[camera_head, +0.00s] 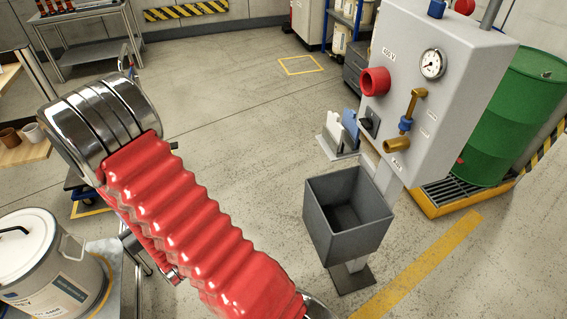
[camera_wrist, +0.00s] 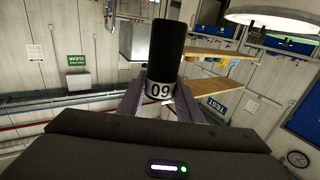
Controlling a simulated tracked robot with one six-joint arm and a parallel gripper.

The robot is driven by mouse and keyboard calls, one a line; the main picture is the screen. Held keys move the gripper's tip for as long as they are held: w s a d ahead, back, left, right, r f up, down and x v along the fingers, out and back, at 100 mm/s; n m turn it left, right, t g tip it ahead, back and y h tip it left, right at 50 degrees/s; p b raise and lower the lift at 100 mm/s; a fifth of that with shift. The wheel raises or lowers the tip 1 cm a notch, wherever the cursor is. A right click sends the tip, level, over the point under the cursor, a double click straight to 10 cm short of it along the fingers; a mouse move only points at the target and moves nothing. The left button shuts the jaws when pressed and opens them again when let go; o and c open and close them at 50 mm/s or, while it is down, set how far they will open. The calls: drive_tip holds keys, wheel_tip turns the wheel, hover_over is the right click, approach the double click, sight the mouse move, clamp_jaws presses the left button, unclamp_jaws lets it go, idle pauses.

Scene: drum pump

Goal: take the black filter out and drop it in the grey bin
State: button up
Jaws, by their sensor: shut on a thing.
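A black cylinder (camera_wrist: 167,48), the black filter by its look, stands upright in the wrist view, with a pale band marked 09 at its lower end. My gripper (camera_wrist: 160,100) is shut on this banded end, one finger on each side. The filter's far end points up in that picture and touches nothing that I can see. In the head view the grey bin (camera_head: 318,222) is an open square box on a post, below the grey cabinet. Its visible inside is dark and looks empty. My red-sleeved arm fills the left of the head view; I cannot make out the filter there.
The grey cabinet (camera_head: 455,95) with a gauge, red port and brass pipe rises just behind the bin. A green drum (camera_head: 530,115) stands at right. A white-lidded bucket (camera_head: 40,265) is at lower left.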

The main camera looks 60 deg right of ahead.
drive_tip(key=s+d+f+m+g+h, duration=0.1)
drive_tip(key=s+d+m+g+h, duration=0.3)
drive_tip(key=d, duration=0.7)
drive_tip(key=s+d+f+m+g+h, duration=0.1)
drive_tip(key=s+d+m+g+h, duration=0.25)
drive_tip(key=d, duration=0.65)
drive_tip(key=s+d+f+m+g+h, duration=0.1)
drive_tip(key=s+d+m+g+h, duration=0.15)
drive_tip(key=s+d+h, duration=0.6)
drive_tip(key=s+d+f+m+g+y, duration=0.1)
drive_tip(key=s+d+m+g, duration=0.4)
drive_tip(key=s, duration=0.9)
drive_tip(key=s+d+f+m+g+y, duration=0.1)
drive_tip(key=s+d+m+g, duration=0.4)
drive_tip(key=s+d+g, duration=0.5)
drive_tip(key=s+d+y, duration=0.1)
drive_tip(key=s+d, duration=0.1)
drive_tip(key=s, duration=0.3)
drive_tip(key=shift+d+f+m, duration=0.25)
drive_tip(key=shift+f+m, duration=0.05)
drive_tip(key=shift+f, duration=0.1)
drive_tip(key=shift+f, duration=0.2)
drive_tip(key=shift+f, duration=1.55)
